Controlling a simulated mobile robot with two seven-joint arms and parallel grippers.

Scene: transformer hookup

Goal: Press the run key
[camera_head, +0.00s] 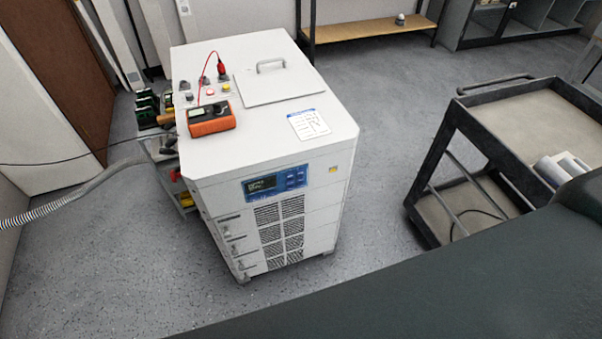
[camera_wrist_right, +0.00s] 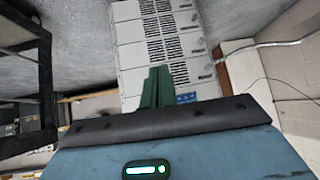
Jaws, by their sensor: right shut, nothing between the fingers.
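The white transformer cabinet (camera_head: 270,150) stands on the floor, with a blue control panel (camera_head: 276,184) high on its front face. The panel has a dark display (camera_head: 262,184) and small keys (camera_head: 296,178) to its right. Which one is the run key is too small to tell. In the right wrist view the cabinet (camera_wrist_right: 135,58) appears upside down, and part of the blue panel (camera_wrist_right: 187,97) shows just right of the fingers. My right gripper (camera_wrist_right: 157,74) is shut and empty, in front of the cabinet; contact cannot be told. My left gripper is out of view.
An orange multimeter (camera_head: 211,118) with a red lead lies on the cabinet top, near a handled lid (camera_head: 280,80) and a label sheet (camera_head: 309,124). A dark cart (camera_head: 480,150) stands at right. A ribbed hose (camera_head: 60,203) runs at left. Floor between cabinet and cart is clear.

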